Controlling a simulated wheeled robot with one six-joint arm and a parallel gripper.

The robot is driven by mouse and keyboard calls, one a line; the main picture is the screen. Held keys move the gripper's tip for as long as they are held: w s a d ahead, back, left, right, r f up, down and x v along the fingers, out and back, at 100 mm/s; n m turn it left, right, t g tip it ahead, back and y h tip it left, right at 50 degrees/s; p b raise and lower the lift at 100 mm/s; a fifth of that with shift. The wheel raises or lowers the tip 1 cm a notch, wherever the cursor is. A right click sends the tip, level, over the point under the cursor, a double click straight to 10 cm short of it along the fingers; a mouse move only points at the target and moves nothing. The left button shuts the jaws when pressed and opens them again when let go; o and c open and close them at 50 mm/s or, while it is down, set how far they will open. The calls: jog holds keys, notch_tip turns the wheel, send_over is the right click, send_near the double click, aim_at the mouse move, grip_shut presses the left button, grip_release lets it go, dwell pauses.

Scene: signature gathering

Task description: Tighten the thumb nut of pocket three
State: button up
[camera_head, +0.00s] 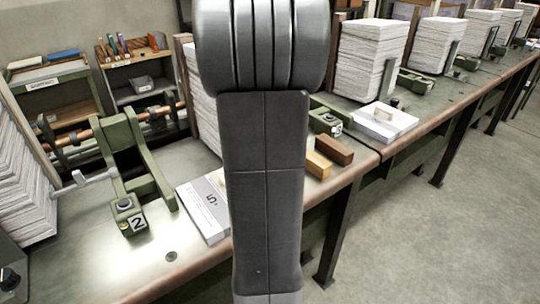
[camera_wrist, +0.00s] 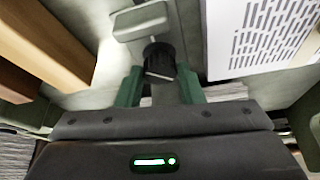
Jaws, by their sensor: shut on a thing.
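In the wrist view, the green fingers of my gripper (camera_wrist: 159,88) are shut on a black ribbed thumb nut (camera_wrist: 158,58), one finger on each side. The nut stands by a pale grey-green block (camera_wrist: 141,22). No number shows there, so I cannot tell from this view which pocket it belongs to. In the head view, my arm hides my gripper and the gripped nut. A green clamp block marked 3 (camera_head: 327,122) shows just right of my arm. Another clamp, marked 2 (camera_head: 130,215), stands at the left with a dark nut on top.
Two wooden blocks, one light (camera_head: 318,164) and one brown (camera_head: 334,150), lie near the bench edge. They flank the nut at left in the wrist view. A printed sheet (camera_wrist: 262,35) lies at right there. Tall paper stacks (camera_head: 372,60) line the bench. The floor (camera_head: 440,240) is clear.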

jog(key=m, duration=0.1)
jog(key=m+h+b, duration=0.1)
jog(key=m, duration=0.1)
jog(key=m+h, duration=0.1)
jog(key=m, duration=0.1)
jog(key=shift+a+f+b, duration=0.1)
jog(key=shift+a+b, duration=0.15)
jog(key=shift+b, duration=0.05)
jog(key=shift+a+m+h+b, duration=0.1)
jog(key=shift+m+h+b, duration=0.3)
jog(key=shift+m+b, duration=0.6)
jog(key=shift+m+h+b, duration=0.4)
jog(key=shift+m+b, duration=0.05)
jog(key=shift+m, duration=0.75)
jog(key=o, duration=1)
jog(key=v, duration=1.4)
jog(key=shift+w+a+f, duration=0.1)
jog(key=shift+w, duration=0.05)
